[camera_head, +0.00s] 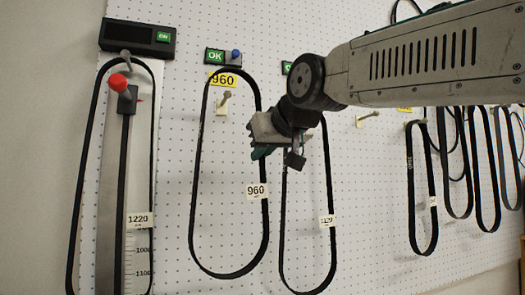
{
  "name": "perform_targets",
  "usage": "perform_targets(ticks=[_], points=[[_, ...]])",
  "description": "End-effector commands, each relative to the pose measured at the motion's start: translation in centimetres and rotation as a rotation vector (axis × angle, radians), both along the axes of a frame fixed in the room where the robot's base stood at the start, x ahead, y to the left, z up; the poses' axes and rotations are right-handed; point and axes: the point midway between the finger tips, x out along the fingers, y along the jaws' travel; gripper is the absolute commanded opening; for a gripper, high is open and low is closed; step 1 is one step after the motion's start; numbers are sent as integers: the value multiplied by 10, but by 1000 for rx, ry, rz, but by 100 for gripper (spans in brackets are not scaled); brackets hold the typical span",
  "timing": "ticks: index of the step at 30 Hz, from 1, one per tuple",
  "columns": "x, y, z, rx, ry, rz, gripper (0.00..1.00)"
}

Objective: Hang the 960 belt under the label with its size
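The belt with the white 960 tag (257,191) is a long black loop (193,190) in the middle of the view. Its top curves across the area of the yellow 960 label (222,80). A pale peg (224,97) below that label shows inside the loop, apart from the loop's top. My gripper (264,148) comes in from the right, with its fingertips at the belt's upper right strand. I cannot tell whether the fingers grip that strand or are only beside it; the jaws are small and partly hidden by the gripper's body.
A blue-tipped knob (235,54) sits beside a green OK sign (215,56). At left, a 1220 belt (85,165) hangs around a red-knobbed gauge (118,82) with a scale. Another belt (332,190) hangs right of the gripper. Several belts (432,200) hang farther right. An empty peg (367,117) shows between.

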Motion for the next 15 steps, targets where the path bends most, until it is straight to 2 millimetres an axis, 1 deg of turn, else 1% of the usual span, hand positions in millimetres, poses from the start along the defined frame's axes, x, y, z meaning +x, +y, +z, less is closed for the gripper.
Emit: perform_targets(ticks=[15], points=[[30, 11, -3, 1, 1, 3, 0]])
